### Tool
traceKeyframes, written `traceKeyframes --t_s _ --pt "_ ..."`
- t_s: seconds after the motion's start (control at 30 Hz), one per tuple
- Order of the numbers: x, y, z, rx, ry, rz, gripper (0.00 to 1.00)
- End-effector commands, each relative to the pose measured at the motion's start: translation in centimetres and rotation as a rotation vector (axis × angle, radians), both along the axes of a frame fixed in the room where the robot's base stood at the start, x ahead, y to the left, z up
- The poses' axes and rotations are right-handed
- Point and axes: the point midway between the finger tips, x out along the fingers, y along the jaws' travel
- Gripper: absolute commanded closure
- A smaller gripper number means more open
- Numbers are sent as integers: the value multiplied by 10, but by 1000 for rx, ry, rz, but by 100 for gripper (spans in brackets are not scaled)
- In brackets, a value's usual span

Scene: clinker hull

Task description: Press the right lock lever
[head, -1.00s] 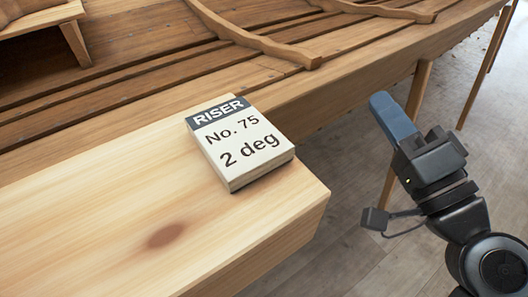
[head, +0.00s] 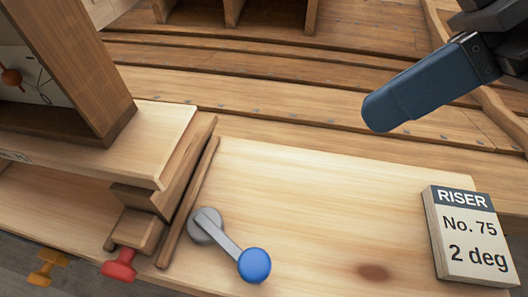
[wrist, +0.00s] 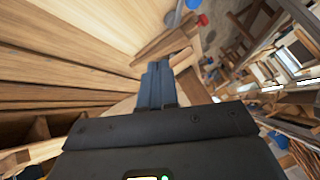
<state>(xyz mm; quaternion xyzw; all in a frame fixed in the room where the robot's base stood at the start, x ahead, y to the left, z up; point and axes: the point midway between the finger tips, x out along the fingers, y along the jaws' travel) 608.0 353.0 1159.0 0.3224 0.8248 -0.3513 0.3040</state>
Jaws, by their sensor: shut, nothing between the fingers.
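A lever with a grey round pivot, a grey arm and a blue ball knob (head: 254,265) sits on the pale wooden bench in the head view. Its blue knob also shows small near the top of the wrist view (wrist: 203,20). To its left are a red knob (head: 119,264) and an orange knob (head: 47,267) at the front of the woodwork. I cannot tell for sure which of these is the right lock lever. My gripper (head: 378,115) is shut and empty, above and to the right of the blue-knobbed lever, apart from it. Its blue fingers also show in the wrist view (wrist: 158,68).
A white block marked RISER (head: 470,237) stands on the right of the bench. A wooden housing with a dial (head: 30,78) rises at the left. A thin wooden strip (head: 188,203) lies beside the lever. The bench between lever and block is clear.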

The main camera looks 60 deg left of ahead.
Motion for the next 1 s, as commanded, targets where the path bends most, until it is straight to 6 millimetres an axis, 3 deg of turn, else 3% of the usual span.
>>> traceKeyframes --t_s 0.2,0.67,1.0 --pt "2 -18 0 -157 -97 133 100" --pt "0 -20 -5 -170 -103 144 100" --pt "-30 -15 -47 -171 -100 144 100"
